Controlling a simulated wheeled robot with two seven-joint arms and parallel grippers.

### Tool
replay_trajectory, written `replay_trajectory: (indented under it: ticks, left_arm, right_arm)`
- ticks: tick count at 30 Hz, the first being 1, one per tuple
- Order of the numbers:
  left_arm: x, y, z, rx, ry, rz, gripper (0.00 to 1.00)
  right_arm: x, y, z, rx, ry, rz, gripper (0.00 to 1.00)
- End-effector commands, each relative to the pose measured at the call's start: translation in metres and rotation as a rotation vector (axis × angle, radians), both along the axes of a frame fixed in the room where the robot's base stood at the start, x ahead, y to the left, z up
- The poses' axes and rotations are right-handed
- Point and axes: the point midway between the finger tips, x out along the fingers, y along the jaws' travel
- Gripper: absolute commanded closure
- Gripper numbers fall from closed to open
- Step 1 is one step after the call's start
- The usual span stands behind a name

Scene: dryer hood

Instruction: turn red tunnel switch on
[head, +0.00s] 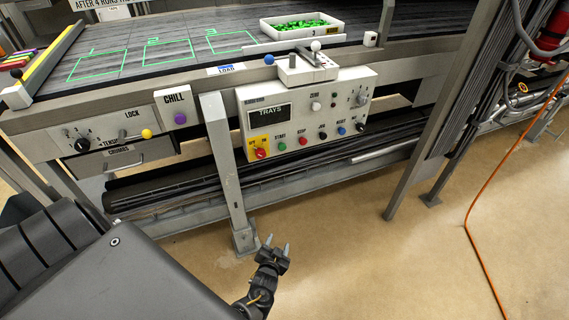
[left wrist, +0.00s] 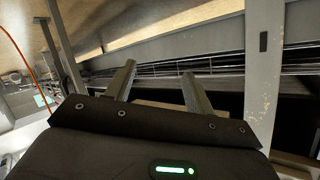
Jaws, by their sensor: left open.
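A red switch (head: 261,153) sits on a yellow plate at the lower left corner of the grey control panel (head: 350,98). Its label is too small to read surely, and I cannot tell whether it is the tunnel switch. My left gripper (head: 277,244) is low in front of the machine, below the panel and apart from it, beside the foot of a grey post. Its two fingers are apart and empty. The left wrist view shows the open fingers (left wrist: 158,74) before the machine's lower frame; no red switch is recognisable there. My right gripper is out of view.
The grey post (head: 225,170) stands just left of the red switch. Several coloured buttons and a TRAYS display (head: 270,112) share the panel. A white tray of green pieces (head: 302,25) is on the conveyor. An orange hose (head: 484,190) crosses the floor at right.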

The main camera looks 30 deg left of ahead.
Motion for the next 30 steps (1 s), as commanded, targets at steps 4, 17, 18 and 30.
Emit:
replay_trajectory:
  ticks: [4, 17, 18, 30]
  left_arm:
    - [0.062, 0.028, 0.081, 0.134, -0.337, 0.159, 0.47]
    - [0.064, 0.069, 0.206, 0.317, -0.699, 0.455, 0.47]
    - [0.063, 0.069, 0.208, 0.319, -0.702, 0.459, 0.47]
    - [0.089, 0.098, 0.225, 0.321, -0.703, 0.457, 0.47]
  right_arm:
    - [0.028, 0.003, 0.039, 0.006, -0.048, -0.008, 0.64]
    - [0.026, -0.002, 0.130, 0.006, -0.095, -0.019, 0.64]
    - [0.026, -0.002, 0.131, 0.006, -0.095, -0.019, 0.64]
    - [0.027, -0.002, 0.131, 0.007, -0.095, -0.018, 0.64]
